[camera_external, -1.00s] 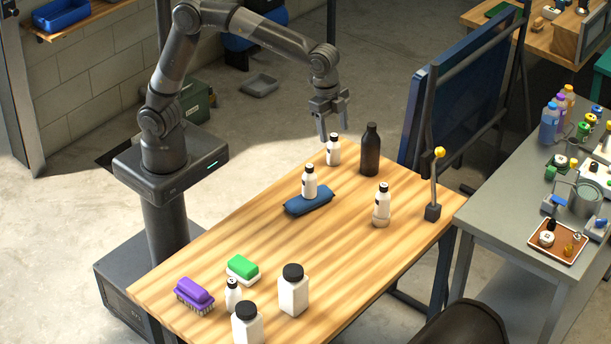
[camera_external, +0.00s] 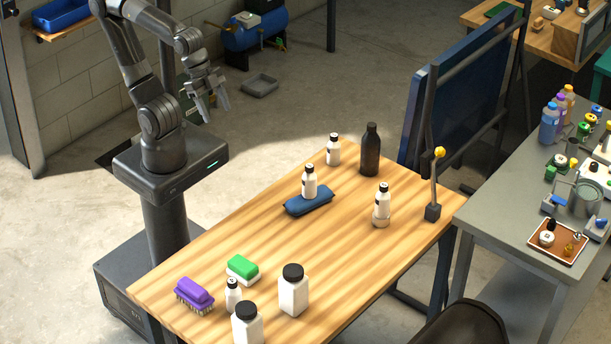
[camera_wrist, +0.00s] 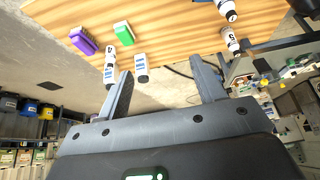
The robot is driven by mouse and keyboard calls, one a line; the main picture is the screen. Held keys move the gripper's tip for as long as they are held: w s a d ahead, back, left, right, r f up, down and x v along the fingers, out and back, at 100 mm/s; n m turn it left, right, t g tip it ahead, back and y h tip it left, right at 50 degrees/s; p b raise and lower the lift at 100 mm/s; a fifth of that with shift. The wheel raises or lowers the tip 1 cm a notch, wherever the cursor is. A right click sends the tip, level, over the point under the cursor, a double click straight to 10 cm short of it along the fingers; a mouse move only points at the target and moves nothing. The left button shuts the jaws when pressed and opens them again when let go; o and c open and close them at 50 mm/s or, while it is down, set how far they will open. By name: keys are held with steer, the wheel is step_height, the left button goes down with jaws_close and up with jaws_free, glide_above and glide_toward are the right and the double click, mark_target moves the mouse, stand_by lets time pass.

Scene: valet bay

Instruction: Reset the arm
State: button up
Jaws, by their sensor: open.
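My gripper (camera_external: 212,106) is open and empty in the external view. It is raised near my arm's column, left of and behind the wooden table (camera_external: 240,215), clear of everything on it. In the wrist view its two fingers (camera_wrist: 163,90) are spread apart with nothing held between them. A small white bottle (camera_external: 309,184) stands on a folded blue cloth (camera_external: 322,201). Another small white bottle (camera_external: 333,150) stands at the far edge beside a tall dark bottle (camera_external: 370,150). A further white bottle (camera_external: 383,202) stands on a small round base at the right.
A purple brush (camera_external: 193,293), a green-topped brush (camera_external: 242,268) and black-capped white bottles (camera_external: 293,292) occupy the near table end. A yellow-knobbed lever (camera_external: 435,190) stands at the right edge. A grey bench (camera_external: 500,225) is to the right. Floor behind the table is largely clear.

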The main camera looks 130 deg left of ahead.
steer(key=shift+s+d+f, duration=0.15)
steer(key=shift+s+f, duration=0.25)
steer(key=shift+s, duration=0.2)
steer(key=shift+s+d+f, duration=0.15)
steer(key=shift+s+f, duration=0.25)
steer(key=shift+s, duration=0.2)
